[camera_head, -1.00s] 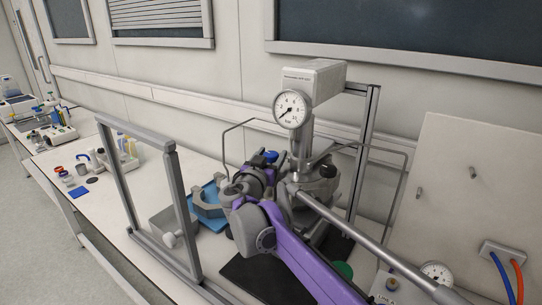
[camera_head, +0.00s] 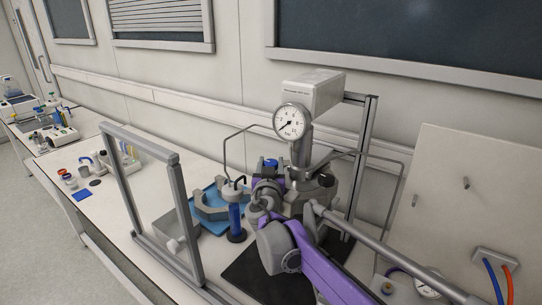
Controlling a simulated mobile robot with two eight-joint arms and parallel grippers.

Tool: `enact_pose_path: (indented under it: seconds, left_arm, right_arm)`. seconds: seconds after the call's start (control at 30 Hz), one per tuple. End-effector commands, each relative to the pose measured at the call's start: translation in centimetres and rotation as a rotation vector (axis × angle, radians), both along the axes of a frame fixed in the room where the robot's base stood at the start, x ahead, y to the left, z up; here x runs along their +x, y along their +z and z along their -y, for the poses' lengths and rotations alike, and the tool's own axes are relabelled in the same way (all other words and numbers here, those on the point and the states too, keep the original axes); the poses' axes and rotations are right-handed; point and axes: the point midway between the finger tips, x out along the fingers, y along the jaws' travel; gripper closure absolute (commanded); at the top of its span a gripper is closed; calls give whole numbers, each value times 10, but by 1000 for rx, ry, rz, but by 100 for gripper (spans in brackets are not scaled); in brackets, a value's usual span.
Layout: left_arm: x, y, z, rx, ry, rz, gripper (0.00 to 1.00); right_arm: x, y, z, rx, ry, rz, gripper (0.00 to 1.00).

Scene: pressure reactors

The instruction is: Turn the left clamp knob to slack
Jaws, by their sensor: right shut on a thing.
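The pressure reactor (camera_head: 302,190) stands right of centre in the head view, with a round dial gauge (camera_head: 291,122) on top. A dark clamp knob (camera_head: 327,181) shows on the right of its head. My right gripper (camera_head: 264,190), on the purple arm, is at the left side of the reactor head, shut at the place of the left clamp knob. My gripper and wrist hide that knob, so its turn cannot be seen. A blue cap (camera_head: 270,163) shows just behind the gripper. My left gripper is not in view.
A blue upright cylinder (camera_head: 236,217) on a dark foot stands just left of my gripper. A grey split ring (camera_head: 213,208) lies on a blue tray (camera_head: 211,226). A grey frame (camera_head: 186,222) stands at the left, and a pale panel (camera_head: 460,170) at the right.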

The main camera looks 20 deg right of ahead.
Motion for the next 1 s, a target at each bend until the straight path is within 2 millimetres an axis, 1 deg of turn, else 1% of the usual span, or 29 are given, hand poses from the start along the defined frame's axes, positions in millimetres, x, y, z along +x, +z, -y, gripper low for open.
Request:
enact_pose_path:
  seconds: [0.03,0.07,0.37,0.4,0.43,0.47,0.77,0.87,1.0]
  left_arm:
    - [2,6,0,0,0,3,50]
    - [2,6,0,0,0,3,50]
    - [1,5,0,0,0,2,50]
    - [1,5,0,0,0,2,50]
    - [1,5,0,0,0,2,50]
    - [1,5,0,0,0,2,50]
    - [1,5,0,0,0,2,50]
    - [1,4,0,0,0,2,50]
    - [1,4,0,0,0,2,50]
  right_arm:
    - [0,3,1,0,9,1,100]
    - [0,3,1,0,13,1,100]
    - [-1,0,0,0,19,-1,100]
    - [-1,0,0,-1,18,-2,40]
    - [-1,0,0,-1,18,-2,35]
    - [-1,0,0,-1,18,-2,33]
    - [-2,0,-1,0,19,-1,33]
    - [-9,0,-5,0,19,-1,33]
    - [-31,-1,-16,0,21,-1,33]
